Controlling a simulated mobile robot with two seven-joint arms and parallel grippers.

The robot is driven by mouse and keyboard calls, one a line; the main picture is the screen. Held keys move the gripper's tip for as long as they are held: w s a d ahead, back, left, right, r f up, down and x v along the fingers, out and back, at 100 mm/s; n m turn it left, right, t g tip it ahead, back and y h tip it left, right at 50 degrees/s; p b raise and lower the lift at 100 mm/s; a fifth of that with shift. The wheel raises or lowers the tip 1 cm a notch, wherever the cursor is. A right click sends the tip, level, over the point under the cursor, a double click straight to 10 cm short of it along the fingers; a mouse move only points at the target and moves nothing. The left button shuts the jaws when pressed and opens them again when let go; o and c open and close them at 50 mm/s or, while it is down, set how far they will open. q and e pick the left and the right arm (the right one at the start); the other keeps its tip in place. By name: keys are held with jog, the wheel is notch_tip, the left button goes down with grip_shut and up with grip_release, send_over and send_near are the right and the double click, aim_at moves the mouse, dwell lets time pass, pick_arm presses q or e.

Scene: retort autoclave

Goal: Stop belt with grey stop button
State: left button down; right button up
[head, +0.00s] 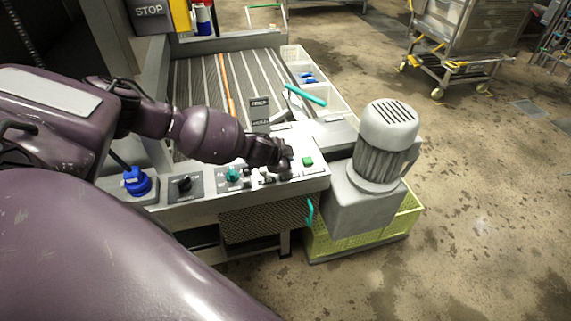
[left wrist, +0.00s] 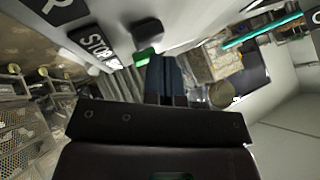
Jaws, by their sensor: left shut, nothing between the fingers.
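My left gripper (head: 282,162) is over the right part of the belt's control panel (head: 205,207), with its fingers shut and empty. In the left wrist view the shut fingers (left wrist: 166,72) point toward the panel, close to a green square button (left wrist: 145,57). In the head view the green button (head: 307,161) shows right of my gripper; the grey button is not clearly visible there, likely covered by the gripper. Contact cannot be told.
The panel also carries a blue knob (head: 137,182), a black rotary switch (head: 184,185) and a green knob (head: 232,174). The slatted belt (head: 205,85) lies behind it. A grey motor (head: 388,140) stands right of the panel. Open floor lies further right.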

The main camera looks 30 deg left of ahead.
jog(key=shift+w+a+r, duration=0.1)
jog(key=shift+w+r, duration=0.2)
jog(key=shift+w, duration=0.1)
pick_arm(q)
jog(key=shift+f, duration=0.15)
pick_arm(e)
jog(key=shift+s+f, duration=0.15)
jog(key=shift+s, duration=0.05)
